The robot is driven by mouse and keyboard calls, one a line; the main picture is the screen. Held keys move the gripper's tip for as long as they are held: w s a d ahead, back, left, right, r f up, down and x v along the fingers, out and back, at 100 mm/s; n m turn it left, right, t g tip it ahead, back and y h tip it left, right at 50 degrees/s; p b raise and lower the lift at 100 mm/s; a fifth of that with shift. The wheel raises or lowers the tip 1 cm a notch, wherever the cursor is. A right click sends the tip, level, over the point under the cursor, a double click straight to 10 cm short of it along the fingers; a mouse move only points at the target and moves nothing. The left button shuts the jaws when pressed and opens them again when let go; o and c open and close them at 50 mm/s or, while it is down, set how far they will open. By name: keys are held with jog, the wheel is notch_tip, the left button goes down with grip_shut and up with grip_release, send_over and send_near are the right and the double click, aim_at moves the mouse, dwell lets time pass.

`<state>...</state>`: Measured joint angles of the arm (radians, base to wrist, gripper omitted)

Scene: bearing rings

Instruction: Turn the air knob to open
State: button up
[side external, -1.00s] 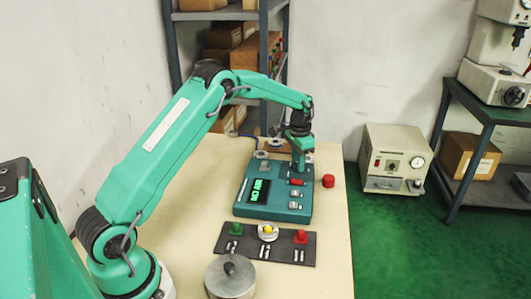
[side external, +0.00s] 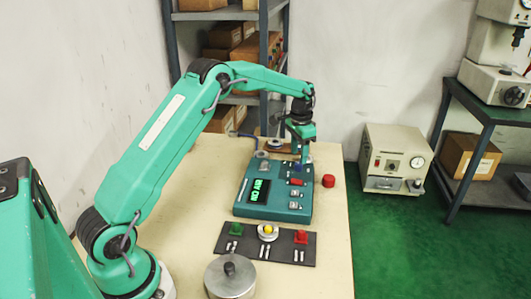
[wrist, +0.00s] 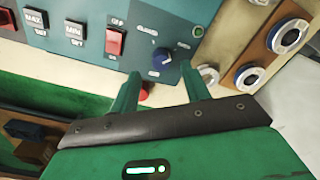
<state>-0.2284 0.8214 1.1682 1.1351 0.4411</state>
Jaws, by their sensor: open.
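The teal control box (side external: 270,208) stands on the table, with a lit green display (side external: 260,191) whose text I cannot read surely. The blue air knob (wrist: 162,56) shows in the wrist view near the box's edge, with small lettering around it. A white mark on it seems to point toward the lower right. My gripper (wrist: 158,78) is open, its two fingers to either side of and just short of the knob in that view. In the side view my gripper (side external: 300,160) hangs over the far right corner of the box, apart from it as far as I can tell.
A red switch (wrist: 115,42) and MAX and MIN buttons (wrist: 74,33) sit beside the knob. A small green lamp (wrist: 198,31) is nearby. Bearing rings (wrist: 287,37) lie behind the box.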

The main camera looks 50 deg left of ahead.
aim_at(298, 164)
jog(key=shift+r, duration=2)
jog(key=shift+d+r, duration=0.1)
jog(key=shift+r, duration=0.05)
jog(key=shift+s+d+r, duration=0.1)
jog(key=shift+s+r, duration=0.05)
jog(key=shift+r, duration=0.05)
jog(key=s+d+r+n+t, duration=0.1)
jog(key=s+d+r, duration=0.3)
jog(key=s+r, duration=0.3)
jog(key=s+d+r+t, duration=0.2)
jog(key=s+d+r, duration=0.2)
jog(key=s+r, duration=0.35)
jog(key=s+d+f+t, duration=0.1)
jog(key=s+d, duration=0.1)
jog(key=s, duration=0.8)
jog(key=s+d+f+n+t, duration=0.1)
jog(key=s+d+f, duration=0.1)
jog(key=s, duration=0.8)
jog(key=shift+s+d, duration=0.35)
jog(key=shift+d, duration=0.2)
